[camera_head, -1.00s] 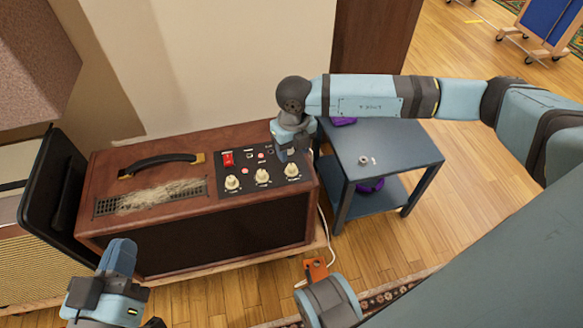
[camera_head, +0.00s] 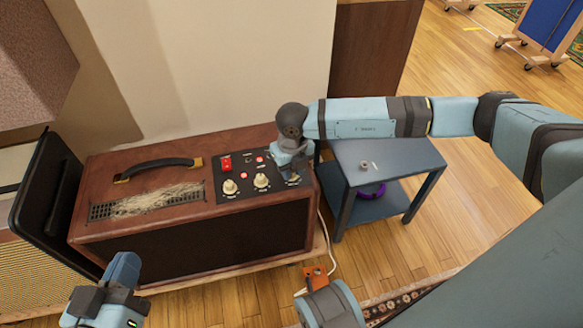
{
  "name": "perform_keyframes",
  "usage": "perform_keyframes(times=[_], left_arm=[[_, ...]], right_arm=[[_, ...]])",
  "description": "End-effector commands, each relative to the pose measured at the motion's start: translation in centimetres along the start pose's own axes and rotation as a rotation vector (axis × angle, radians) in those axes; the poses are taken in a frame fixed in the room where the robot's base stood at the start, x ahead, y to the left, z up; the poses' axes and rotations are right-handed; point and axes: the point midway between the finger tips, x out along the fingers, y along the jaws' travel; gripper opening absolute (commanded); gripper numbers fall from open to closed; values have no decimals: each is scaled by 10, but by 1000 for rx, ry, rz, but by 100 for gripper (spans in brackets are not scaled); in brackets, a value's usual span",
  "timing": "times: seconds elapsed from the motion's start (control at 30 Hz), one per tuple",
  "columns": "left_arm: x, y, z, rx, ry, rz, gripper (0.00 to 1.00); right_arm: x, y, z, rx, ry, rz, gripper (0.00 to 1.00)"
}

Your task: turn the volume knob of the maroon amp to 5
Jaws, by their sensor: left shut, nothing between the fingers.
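The maroon amp (camera_head: 200,237) stands with its control panel on top at its right end. The panel (camera_head: 225,205) carries a red switch (camera_head: 226,164), small pink lights and a row of cream knobs. The left knob (camera_head: 230,187) and the middle knob (camera_head: 261,181) show; their markings are too small to read. My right gripper (camera_head: 293,179) points down over the panel's right end, at the right knob, which it mostly hides. I cannot tell whether its fingers grip the knob. My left gripper (camera_head: 126,266) is shut and empty in front of the amp's lower left.
A blue-grey side table (camera_head: 400,155) stands right of the amp, with a small ring-like object (camera_head: 364,165) on top and a purple item (camera_head: 371,190) below. A black panel (camera_head: 48,195) leans at the amp's left. An orange object (camera_head: 316,277) is near the front.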

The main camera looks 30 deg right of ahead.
Motion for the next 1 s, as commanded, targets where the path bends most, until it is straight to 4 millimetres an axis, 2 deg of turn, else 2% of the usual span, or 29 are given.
perform_keyframes(times=[0.23, 0.47, 0.5, 0.6, 0.87, 1.0], left_arm=[[-1, 1, -12, 3, 28, -3, 0], [-2, 2, -10, -1, 37, -4, 0], [-2, 2, -10, -1, 37, -4, 0], [-1, 2, -10, -2, 37, -4, 0], [-1, 2, -11, -5, 39, -5, 0], [-1, 3, -19, -3, 49, -7, 0]], right_arm=[[-2, 0, 0, -64, 3, 0, 1], [0, 0, 0, -71, 1, 0, 1], [0, 0, 0, -71, 1, 0, 32], [0, 0, 0, -71, 1, 0, 50], [-1, 0, 0, -71, 1, 0, 50], [-14, 0, 0, -72, 0, 1, 50]])
